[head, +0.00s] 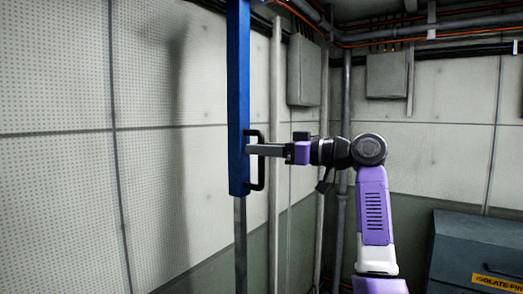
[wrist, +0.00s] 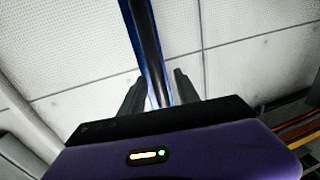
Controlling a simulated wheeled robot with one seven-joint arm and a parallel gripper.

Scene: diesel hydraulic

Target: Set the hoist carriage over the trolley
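A blue upright beam (head: 238,90) hangs left of centre in the head view, with a black bow handle (head: 261,178) on its right side near its lower end. It may be part of the hoist carriage; I cannot tell. My gripper (head: 252,149) reaches in from the right at the handle's height, its fingers overlapping the handle. In the wrist view my gripper (wrist: 159,76) has its two fingers apart, on either side of a dark bar in front of the blue beam (wrist: 130,12). Narrow gaps seem to show beside the bar. No trolley is in view.
A grey pole (head: 241,240) runs down below the beam. Pale panelled walls (head: 60,80) stand behind. Grey pipes (head: 275,100) and wall boxes (head: 387,75) are behind the arm. A dark grey cabinet (head: 470,240) with a yellow label stands at lower right.

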